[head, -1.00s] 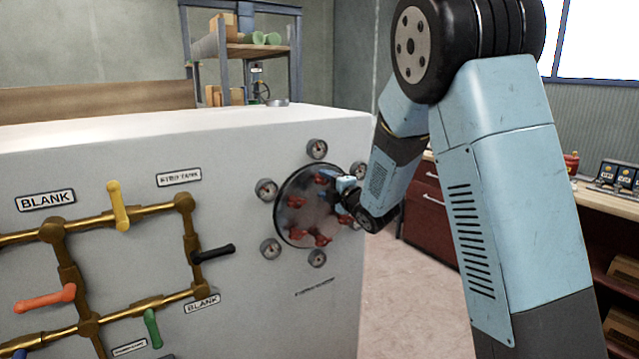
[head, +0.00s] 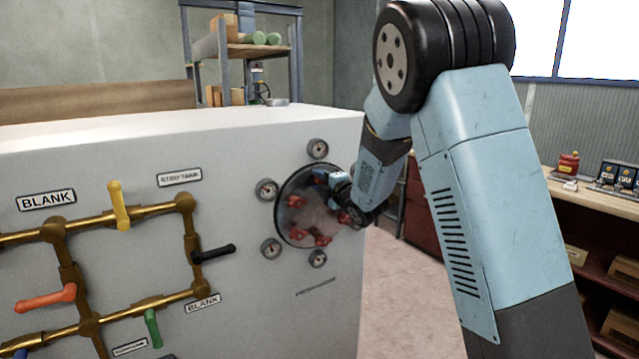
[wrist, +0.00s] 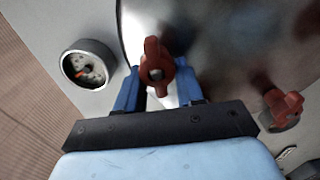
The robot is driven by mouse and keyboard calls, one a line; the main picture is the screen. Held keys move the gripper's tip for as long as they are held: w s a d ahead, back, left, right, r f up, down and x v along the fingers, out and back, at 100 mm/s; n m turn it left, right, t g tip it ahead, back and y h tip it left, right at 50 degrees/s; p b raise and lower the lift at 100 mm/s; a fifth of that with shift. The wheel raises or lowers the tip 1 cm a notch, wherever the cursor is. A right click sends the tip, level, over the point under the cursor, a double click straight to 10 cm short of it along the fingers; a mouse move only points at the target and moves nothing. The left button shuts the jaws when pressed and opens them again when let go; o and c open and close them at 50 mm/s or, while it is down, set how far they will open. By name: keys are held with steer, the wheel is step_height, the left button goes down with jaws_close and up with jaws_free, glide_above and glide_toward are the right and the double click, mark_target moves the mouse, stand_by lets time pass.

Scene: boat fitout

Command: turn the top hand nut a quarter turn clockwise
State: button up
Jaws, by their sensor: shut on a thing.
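A round, shiny cover plate (head: 312,212) with several red hand nuts around its rim is on the white panel. My gripper (head: 325,176) is at the top of the plate in the head view and largely hides the top hand nut there. In the wrist view the top hand nut (wrist: 153,62) is a red winged knob standing between the two blue fingers of my gripper (wrist: 157,85). The fingers are shut on it, one on each side. Another red hand nut (wrist: 283,105) is to the right in the wrist view, apart from the fingers.
Several small gauges ring the plate; one gauge (wrist: 87,68) is left of my fingers in the wrist view. Brass pipes with coloured handles, including a black handle (head: 213,254), are left of the plate. A workbench (head: 590,208) stands at the right.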

steer(key=shift+s+f, duration=0.1)
steer(key=c, duration=0.4)
steer(key=shift+d+f+m, duration=0.1)
steer(key=shift+d+m, duration=0.1)
steer(key=shift+m, duration=0.1)
steer(key=shift+m, duration=0.3)
